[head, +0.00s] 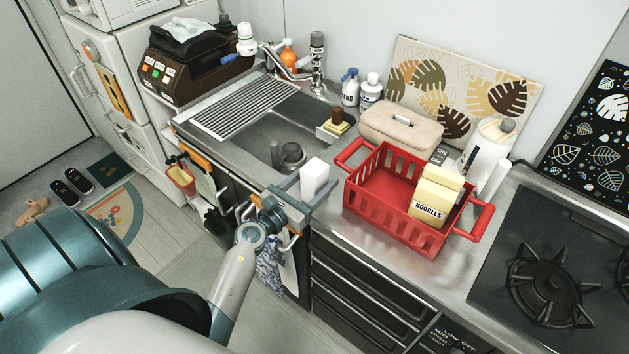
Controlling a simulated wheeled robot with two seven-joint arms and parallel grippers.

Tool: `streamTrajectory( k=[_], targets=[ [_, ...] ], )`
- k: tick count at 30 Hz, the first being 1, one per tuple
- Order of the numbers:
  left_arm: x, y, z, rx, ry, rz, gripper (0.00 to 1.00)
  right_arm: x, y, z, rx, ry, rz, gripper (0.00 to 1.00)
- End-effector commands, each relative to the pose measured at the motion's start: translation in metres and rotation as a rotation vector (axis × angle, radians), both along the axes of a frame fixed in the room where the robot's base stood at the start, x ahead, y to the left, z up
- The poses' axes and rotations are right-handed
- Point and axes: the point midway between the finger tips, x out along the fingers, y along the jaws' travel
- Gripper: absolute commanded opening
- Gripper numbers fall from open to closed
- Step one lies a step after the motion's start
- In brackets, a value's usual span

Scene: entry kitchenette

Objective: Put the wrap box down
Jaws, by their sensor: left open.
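A plain white upright box (315,177), which I take to be the wrap box, stands at the front edge of the counter, just left of the red basket. My left gripper (308,188) reaches in from the lower left. Its jaws are open, with the grey fingers around the box. The lower part of the box is partly hidden by the fingers, so I cannot tell exactly how its base rests. My right gripper is not in view.
A red basket (382,232) holding a yellow noodles packet (435,197) stands to the right. The sink (262,142) with a drying rack (240,105) lies behind. A black stove (545,270) is at far right. Bare counter (350,228) shows before the basket.

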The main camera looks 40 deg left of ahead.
Motion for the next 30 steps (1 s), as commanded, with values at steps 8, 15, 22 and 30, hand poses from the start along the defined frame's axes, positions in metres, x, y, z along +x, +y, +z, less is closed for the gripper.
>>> streamTrajectory(
  k=[8, 15, 22, 30],
  targets=[
    [0.029, -0.003, 0.003, 0.0, 0.001, 0.0, 0.61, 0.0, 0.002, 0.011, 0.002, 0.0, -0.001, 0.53],
    [0.032, -0.003, 0.002, 0.0, 0.0, 0.0, 0.61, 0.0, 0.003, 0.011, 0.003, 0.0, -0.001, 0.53],
    [0.032, -0.003, 0.002, 0.0, 0.0, 0.0, 0.61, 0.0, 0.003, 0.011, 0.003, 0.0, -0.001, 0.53],
    [0.032, -0.003, 0.002, 0.0, 0.0, 0.0, 0.13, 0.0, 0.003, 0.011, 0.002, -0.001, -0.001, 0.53]
  ],
)
